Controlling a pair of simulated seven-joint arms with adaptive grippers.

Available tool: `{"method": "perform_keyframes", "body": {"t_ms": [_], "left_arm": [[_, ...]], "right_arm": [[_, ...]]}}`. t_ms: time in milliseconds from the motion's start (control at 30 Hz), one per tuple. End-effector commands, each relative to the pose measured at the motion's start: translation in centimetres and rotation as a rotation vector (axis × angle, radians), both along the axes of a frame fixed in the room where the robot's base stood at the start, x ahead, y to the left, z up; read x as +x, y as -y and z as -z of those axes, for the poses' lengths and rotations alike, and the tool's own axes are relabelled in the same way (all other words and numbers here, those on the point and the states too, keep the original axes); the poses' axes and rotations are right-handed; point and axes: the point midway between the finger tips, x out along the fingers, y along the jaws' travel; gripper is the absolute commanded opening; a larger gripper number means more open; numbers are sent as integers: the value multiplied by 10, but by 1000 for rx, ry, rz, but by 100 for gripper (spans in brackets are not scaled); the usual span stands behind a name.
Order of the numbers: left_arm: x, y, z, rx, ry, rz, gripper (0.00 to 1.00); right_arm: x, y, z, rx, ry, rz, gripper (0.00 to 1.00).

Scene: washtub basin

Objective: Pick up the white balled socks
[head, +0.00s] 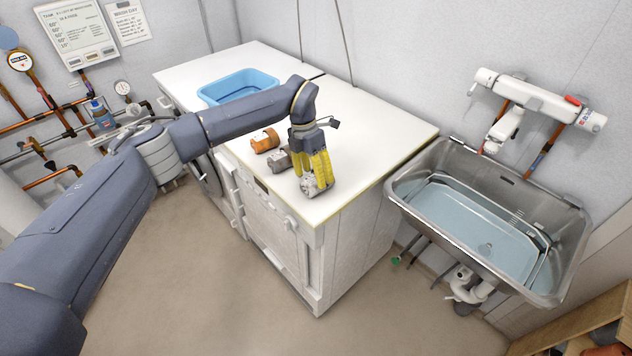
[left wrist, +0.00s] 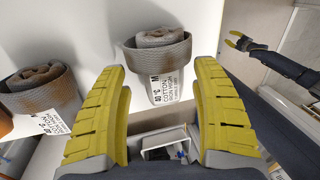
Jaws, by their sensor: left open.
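The pale balled socks (head: 318,188), greyish white with a white label, lie on the white worktop near its front edge. In the left wrist view the ball (left wrist: 158,55) sits ahead of and between my fingertips. My left gripper (head: 313,173) is open and points down over it, its yellow fingers hiding part of it in the head view. I cannot tell whether the fingers touch it. A grey-brown sock ball (head: 278,161) lies just left of it, also in the left wrist view (left wrist: 40,92). My right gripper (left wrist: 238,41) shows small in the left wrist view, its yellow tips apart.
An orange-brown sock ball (head: 265,140) lies farther left on the worktop (head: 375,125). A blue basin (head: 238,87) stands at the back. A steel sink (head: 410,190) with a tap (head: 505,128) is on the right. The worktop's right part is clear.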

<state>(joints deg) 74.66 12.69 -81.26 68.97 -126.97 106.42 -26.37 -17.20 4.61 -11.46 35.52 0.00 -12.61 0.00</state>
Motion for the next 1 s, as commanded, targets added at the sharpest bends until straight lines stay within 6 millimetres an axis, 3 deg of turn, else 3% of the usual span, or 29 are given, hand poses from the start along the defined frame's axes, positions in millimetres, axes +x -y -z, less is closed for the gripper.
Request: {"method": "perform_keyframes", "body": {"t_ms": [233, 567, 900, 1000], "left_arm": [[-4, 4, 23, 0, 0, 1, 66], [-5, 4, 26, 0, 1, 0, 66], [-5, 4, 26, 0, 1, 0, 29], [-5, 4, 26, 0, 1, 0, 28]], "right_arm": [[0, 0, 0, 0, 0, 0, 31], [0, 0, 0, 0, 0, 0, 31], [0, 0, 0, 0, 0, 0, 31], [0, 0, 0, 0, 0, 0, 31]]}}
